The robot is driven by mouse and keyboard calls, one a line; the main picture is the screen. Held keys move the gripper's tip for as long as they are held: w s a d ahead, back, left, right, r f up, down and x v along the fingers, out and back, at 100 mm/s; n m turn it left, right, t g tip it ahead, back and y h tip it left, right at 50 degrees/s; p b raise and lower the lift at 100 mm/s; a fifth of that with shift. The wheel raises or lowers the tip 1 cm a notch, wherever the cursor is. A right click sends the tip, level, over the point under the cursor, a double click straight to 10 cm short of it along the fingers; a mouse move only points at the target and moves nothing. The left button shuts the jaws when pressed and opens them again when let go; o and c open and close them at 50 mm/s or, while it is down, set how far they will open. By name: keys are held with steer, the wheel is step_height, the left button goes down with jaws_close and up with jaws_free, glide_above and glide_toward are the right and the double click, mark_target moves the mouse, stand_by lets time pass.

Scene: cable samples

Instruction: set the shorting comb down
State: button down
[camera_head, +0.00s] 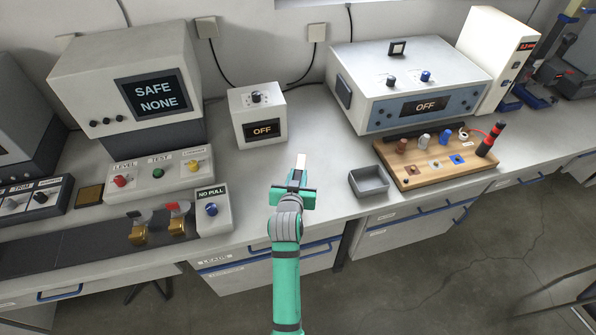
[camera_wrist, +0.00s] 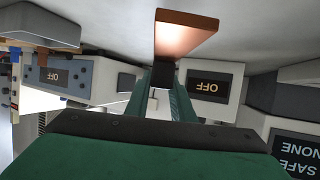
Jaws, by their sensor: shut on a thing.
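My gripper (camera_head: 297,180) is over the front part of the bench, left of the small grey tray. It is shut on the shorting comb (camera_head: 301,161), which shows as a short pale piece beyond the fingertips. In the wrist view the comb (camera_wrist: 187,34) is a flat copper-coloured bar with a dark block at its near end, between the green fingers. The comb appears held above the bench; its exact height is hard to tell. Its teeth cannot be made out.
The open grey tray (camera_head: 369,190) stands to the right, before a wooden board (camera_head: 420,180) with coloured posts. A small white box (camera_head: 258,117) reading OFF stands behind my gripper. A NO PULL box (camera_head: 213,210) is at left. Bare bench (camera_head: 325,160) lies between them.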

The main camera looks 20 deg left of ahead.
steer(key=shift+s+f, duration=0.1)
steer(key=shift+f, duration=2.25)
steer(key=shift+f, duration=0.55)
steer(key=c, duration=1.4)
jaws_free()
steer(key=shift+c, duration=0.2)
steer(key=v, duration=1)
steer(key=shift+s+d+r, duration=0.15)
steer(key=shift+s+r, duration=0.05)
steer(key=shift+s, duration=0.1)
